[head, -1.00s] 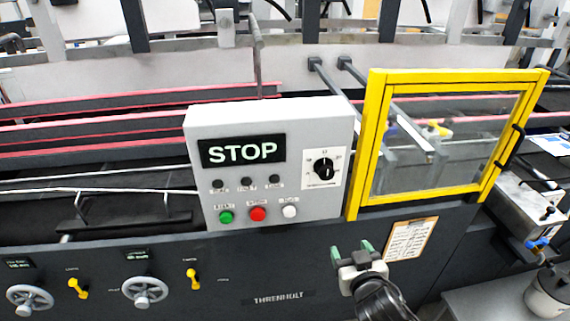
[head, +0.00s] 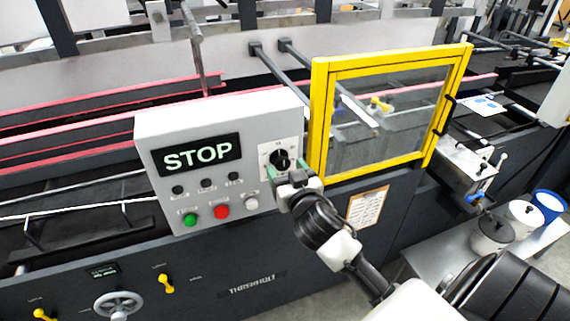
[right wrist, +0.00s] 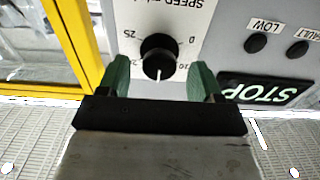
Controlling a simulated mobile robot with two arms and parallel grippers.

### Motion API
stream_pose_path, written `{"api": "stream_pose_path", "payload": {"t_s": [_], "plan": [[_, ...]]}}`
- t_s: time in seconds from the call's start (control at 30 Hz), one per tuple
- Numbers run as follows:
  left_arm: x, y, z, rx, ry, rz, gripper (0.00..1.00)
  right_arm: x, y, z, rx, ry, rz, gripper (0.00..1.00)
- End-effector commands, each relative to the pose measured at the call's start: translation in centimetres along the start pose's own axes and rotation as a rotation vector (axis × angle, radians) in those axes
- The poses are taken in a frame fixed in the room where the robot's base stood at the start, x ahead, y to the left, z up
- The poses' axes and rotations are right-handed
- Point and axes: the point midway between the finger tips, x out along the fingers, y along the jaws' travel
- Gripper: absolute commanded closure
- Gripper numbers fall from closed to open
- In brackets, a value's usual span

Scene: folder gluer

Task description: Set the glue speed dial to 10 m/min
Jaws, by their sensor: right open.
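The glue speed dial (head: 279,158) is a black round knob on a white plate at the right side of the grey control panel (head: 150,128). In the right wrist view the dial (right wrist: 160,50) appears upside down, its white pointer line aimed toward the bottom of the picture. Scale numbers show around it, 25 at left and 0 at right; those near the pointer are partly hidden or blurred. My right gripper (head: 286,171) is open in front of the dial, its green fingertips (right wrist: 160,72) either side of the knob; contact cannot be told. My left gripper is out of view.
A display reading STOP (head: 197,156) and green (head: 190,219), red (head: 222,211) and white (head: 251,203) buttons share the panel. A yellow-framed guard door (head: 319,125) stands close to the dial's right. A clipboard (head: 367,206) hangs below it.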

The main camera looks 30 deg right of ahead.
Motion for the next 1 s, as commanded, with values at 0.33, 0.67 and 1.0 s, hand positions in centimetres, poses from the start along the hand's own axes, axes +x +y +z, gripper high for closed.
{"api": "stream_pose_path", "payload": {"t_s": [0.33, 0.67, 1.0], "plan": [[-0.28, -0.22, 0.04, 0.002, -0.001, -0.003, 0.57, 1.04, 0.01, 0.05, 0.001, -0.001, 0.0, 0.35], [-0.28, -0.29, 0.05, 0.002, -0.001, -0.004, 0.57, 1.0, 0.01, 0.04, 0.001, -0.001, 0.0, 0.73], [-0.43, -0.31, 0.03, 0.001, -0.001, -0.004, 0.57, 0.99, 0.01, 0.01, -0.028, -0.001, 0.0, 0.84]]}}
